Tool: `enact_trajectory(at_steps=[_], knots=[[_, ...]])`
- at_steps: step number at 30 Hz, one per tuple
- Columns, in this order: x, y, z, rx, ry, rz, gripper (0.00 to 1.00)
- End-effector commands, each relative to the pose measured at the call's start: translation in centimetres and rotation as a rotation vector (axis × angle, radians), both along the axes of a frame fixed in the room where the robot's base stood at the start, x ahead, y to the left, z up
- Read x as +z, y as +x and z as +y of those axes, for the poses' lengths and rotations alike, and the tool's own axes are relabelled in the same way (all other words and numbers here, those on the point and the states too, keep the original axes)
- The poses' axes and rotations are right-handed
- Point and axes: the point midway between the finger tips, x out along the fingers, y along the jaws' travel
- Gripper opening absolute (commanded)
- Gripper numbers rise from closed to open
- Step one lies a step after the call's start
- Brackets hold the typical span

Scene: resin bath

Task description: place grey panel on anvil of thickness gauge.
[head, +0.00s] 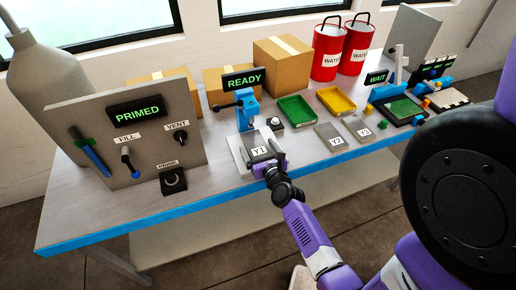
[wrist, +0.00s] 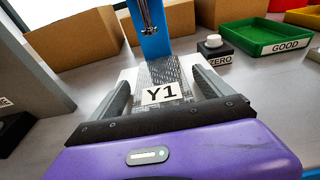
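The grey panel labelled Y1 (head: 260,148) lies over the pale base plate of the blue thickness gauge (head: 246,108), whose display reads READY. In the wrist view the panel (wrist: 160,78) lies between the two fingers of my gripper (wrist: 160,85), its far end under the gauge's metal tip (wrist: 146,22). My gripper (head: 267,162) reaches in from the front, with one finger along each side of the panel. I cannot tell whether the fingers touch its edges. The anvil is hidden, and whether the panel rests on it is unclear.
A ZERO button (head: 275,124) and a green GOOD tray (head: 295,110) stand right of the gauge, with a yellow tray (head: 336,100) beyond. Panels Y2 (head: 331,136) and Y3 (head: 359,128) lie farther right. The upright PRIMED board (head: 130,145) stands left, with bare table between.

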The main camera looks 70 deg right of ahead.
Motion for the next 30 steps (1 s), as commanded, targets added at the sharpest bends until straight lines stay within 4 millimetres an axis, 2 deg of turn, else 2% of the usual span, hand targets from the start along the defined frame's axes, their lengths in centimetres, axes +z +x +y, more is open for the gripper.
enact_trajectory(at_steps=[11, 24, 30], knots=[[0.4, -0.2, 0.2, 0.000, 0.001, 0.000, 0.90], [1.6, -5.2, 6.1, 0.000, 0.002, 0.001, 0.90], [2.3, -6.9, 8.1, 0.000, 0.001, 0.000, 0.90]])
